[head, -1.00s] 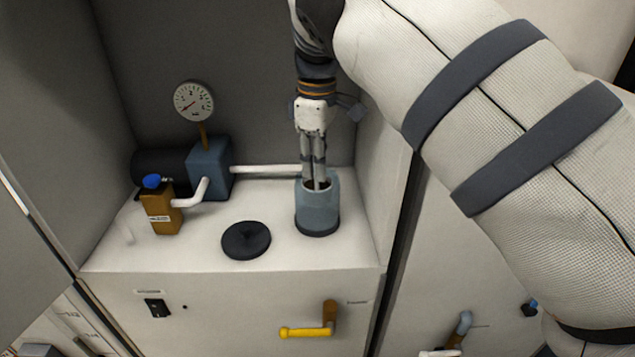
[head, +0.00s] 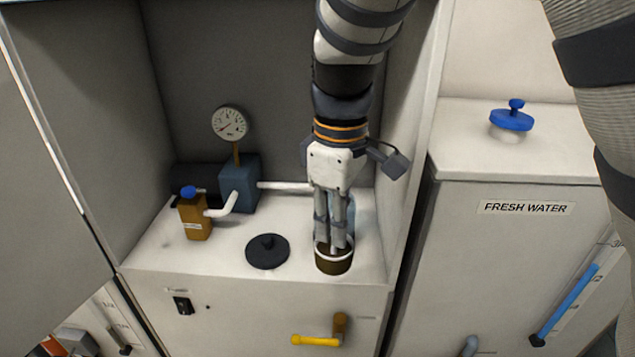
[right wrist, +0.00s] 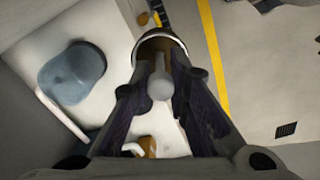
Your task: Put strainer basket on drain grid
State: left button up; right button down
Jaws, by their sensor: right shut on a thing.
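The strainer basket (head: 333,263) is a dark brown cup with a white rim, upright below my right gripper (head: 332,243). My right gripper is shut on the basket's central stem. In the right wrist view the stem's round knob (right wrist: 160,86) sits between the fingers, and the basket (right wrist: 160,42) is beyond it. The blue-grey filter housing (head: 362,212) is mostly hidden behind the gripper; it shows whole in the right wrist view (right wrist: 72,72), apart from the basket. A small dark slotted patch (right wrist: 287,129) on the floor may be the drain grid. My left gripper is out of view.
A round black lid (head: 267,252) lies on the white counter. A pump (head: 239,183), gauge (head: 229,123) and amber bottle (head: 195,217) stand left. A yellow handle (head: 316,340) sticks out below. The fresh water tank (head: 520,250) stands right. Floor beside a yellow line (right wrist: 212,55) looks clear.

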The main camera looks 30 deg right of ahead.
jog(key=shift+s+a+f, duration=0.25)
jog(key=shift+s+f, duration=0.05)
jog(key=shift+s, duration=0.1)
jog(key=s+a+f+m, duration=0.3)
jog(key=a+f+m, duration=0.1)
jog(key=f+m, duration=0.3)
jog(key=shift+s+f, duration=0.2)
